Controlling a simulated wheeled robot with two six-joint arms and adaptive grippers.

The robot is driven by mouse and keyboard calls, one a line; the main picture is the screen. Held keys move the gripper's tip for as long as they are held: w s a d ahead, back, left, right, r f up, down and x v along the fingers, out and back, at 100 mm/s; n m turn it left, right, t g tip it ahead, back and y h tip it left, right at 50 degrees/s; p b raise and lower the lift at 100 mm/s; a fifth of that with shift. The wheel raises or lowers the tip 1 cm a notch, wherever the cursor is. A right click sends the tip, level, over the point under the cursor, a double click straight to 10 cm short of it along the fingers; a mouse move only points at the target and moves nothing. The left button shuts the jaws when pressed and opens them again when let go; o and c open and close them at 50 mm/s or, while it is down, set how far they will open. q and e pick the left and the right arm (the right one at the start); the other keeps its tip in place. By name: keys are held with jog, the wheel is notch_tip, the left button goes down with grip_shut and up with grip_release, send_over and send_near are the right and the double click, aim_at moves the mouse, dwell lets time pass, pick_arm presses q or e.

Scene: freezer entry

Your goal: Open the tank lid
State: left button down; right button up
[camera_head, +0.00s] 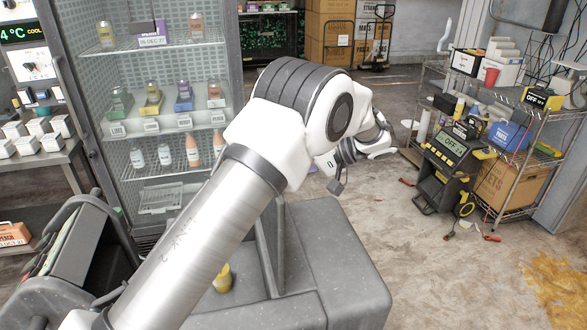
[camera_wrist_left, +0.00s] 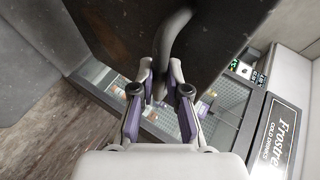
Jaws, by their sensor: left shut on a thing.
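In the left wrist view a dark, worn, flat panel (camera_wrist_left: 115,35), which looks like the tank lid, fills the top of the picture. A curved grey handle (camera_wrist_left: 174,45) stands out from it and comes down between the fingers. My left gripper (camera_wrist_left: 160,92) is shut on the lower end of this handle. In the head view my left arm reaches from the lower left to the middle and bends away. Its gripper and the handle cannot be made out there, and I cannot identify the tank. My right gripper is in neither view.
A glass-fronted fridge (camera_head: 75,90) with bottles stands at the left. A wire shelf rack (camera_head: 555,150) with boxes is at the right, with a black and yellow unit (camera_head: 447,165) before it. Cardboard boxes (camera_head: 330,30) stand at the back. The floor at centre right is mostly clear.

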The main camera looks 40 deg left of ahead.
pick_arm(q)
jog(key=shift+s+f, duration=0.2)
jog(key=shift+f, duration=0.35)
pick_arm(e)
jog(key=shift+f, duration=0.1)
pick_arm(q)
jog(key=c, duration=1.4)
grip_release()
jog(key=shift+a, duration=0.1)
jog(key=shift+o, duration=1.1)
jog(key=shift+w+a, duration=0.1)
jog(key=shift+a, duration=0.05)
jog(key=shift+w+a+f, duration=0.15)
jog(key=shift+w+a, duration=0.15)
jog(key=shift+a, duration=0.1)
jog(key=shift+d, duration=0.1)
jog(key=v, duration=1.1)
jog(key=shift+w+d+r, duration=0.25)
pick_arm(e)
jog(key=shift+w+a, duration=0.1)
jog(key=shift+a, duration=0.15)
